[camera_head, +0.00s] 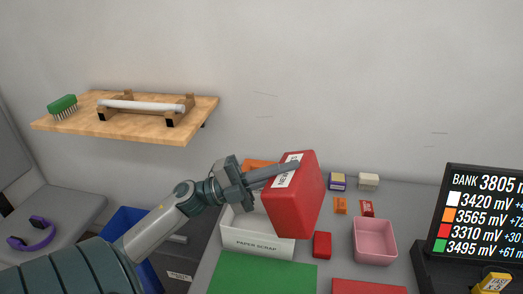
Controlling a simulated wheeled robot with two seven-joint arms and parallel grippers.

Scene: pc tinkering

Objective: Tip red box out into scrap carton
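The red box (300,208) is held up and tilted steeply on its side, with a white label on its upper left side. My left gripper (280,172) reaches it from the left, with its fingers at the box's upper left part; it appears shut on the box. The white carton marked PAPER SCRAP (245,244) stands below and to the left of the box, which hides part of it. The inside of the red box and most of the carton's inside are hidden. My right gripper is not in view.
A small red block (322,245) lies right of the carton. A pink tray (374,241), small coloured blocks (340,206) and a voltage display (484,215) stand further right. A green mat (262,272) lies in front. A wooden shelf (75,125) is on the wall.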

